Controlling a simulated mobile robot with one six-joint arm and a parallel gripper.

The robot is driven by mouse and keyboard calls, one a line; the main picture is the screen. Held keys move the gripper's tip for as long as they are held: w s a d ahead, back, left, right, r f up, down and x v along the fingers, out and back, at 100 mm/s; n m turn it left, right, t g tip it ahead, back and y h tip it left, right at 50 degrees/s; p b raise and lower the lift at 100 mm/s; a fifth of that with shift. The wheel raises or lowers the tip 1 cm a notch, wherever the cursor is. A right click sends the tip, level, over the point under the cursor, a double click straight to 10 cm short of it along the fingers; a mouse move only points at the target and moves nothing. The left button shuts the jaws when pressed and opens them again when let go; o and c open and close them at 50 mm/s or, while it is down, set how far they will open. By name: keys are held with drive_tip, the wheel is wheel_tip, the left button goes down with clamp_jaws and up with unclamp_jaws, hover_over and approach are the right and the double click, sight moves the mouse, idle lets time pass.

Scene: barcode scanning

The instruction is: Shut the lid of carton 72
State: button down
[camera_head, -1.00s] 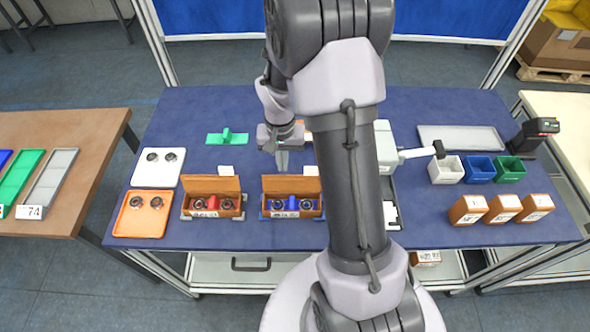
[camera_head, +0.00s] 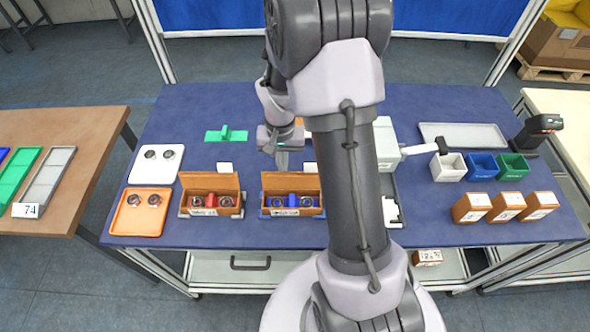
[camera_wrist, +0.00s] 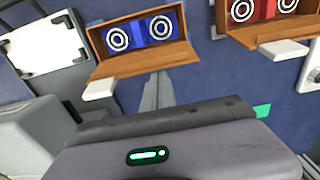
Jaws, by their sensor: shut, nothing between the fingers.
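Two brown cartons stand with lids raised on the blue table. The left carton (camera_head: 211,195) holds a red insert with round parts. The right carton (camera_head: 292,195) holds a blue insert with round parts. Their front labels are too small to read, so I cannot tell which is carton 72. My gripper (camera_head: 282,162) is shut and empty, pointing down behind the right carton's raised lid. In the wrist view my closed fingers (camera_wrist: 158,92) are near the lid (camera_wrist: 140,60) of the blue-insert carton, apparently apart from it. The red-insert carton (camera_wrist: 272,30) is at upper right there.
White (camera_head: 157,165) and orange (camera_head: 139,212) trays lie at left, a green piece (camera_head: 227,135) behind. Small bins (camera_head: 481,168), closed brown boxes (camera_head: 505,206), a grey tray (camera_head: 461,136) and a black device (camera_head: 538,133) are at right. My arm hides the table's middle.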

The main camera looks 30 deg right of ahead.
sight(283, 187)
drive_tip(key=shift+s+a+f+b, duration=0.35)
drive_tip(key=shift+s+a+b, duration=0.15)
drive_tip(key=shift+s, duration=0.25)
drive_tip(key=shift+s+a+f+b, duration=0.35)
drive_tip(key=shift+s+a, duration=0.15)
drive_tip(key=shift+s, duration=0.25)
wheel_tip(283, 187, up, 5)
drive_tip(key=p, duration=0.4)
